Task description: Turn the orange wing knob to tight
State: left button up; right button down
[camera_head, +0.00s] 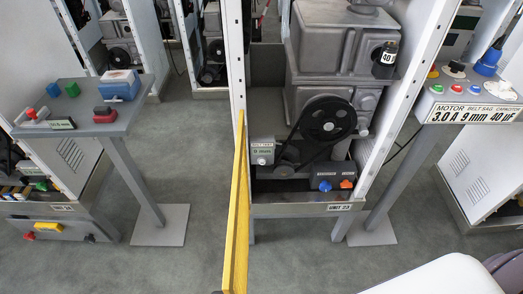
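The orange wing knob (346,184) sits on a small dark box low at the front right of the machine in the middle frame, labelled UNIT 23. A blue knob (325,186) is beside it on the left. The orange knob is small here, and I cannot tell how tight it is. Neither gripper can be made out. A white part of my own body shows at the bottom right, apart from the knob.
A yellow panel (238,215) stands edge-on at the frame's left post. A black belt pulley (327,120) is above the knobs. A left pedestal table (95,110) and a right button panel (475,95) flank the frame. Grey floor (300,255) lies open in front.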

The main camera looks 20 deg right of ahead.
aim_at(345, 184)
jog(key=z, duration=1.4)
jog(key=j+u, duration=0.6)
jog(key=i+l, duration=0.05)
jog(key=l, duration=0.05)
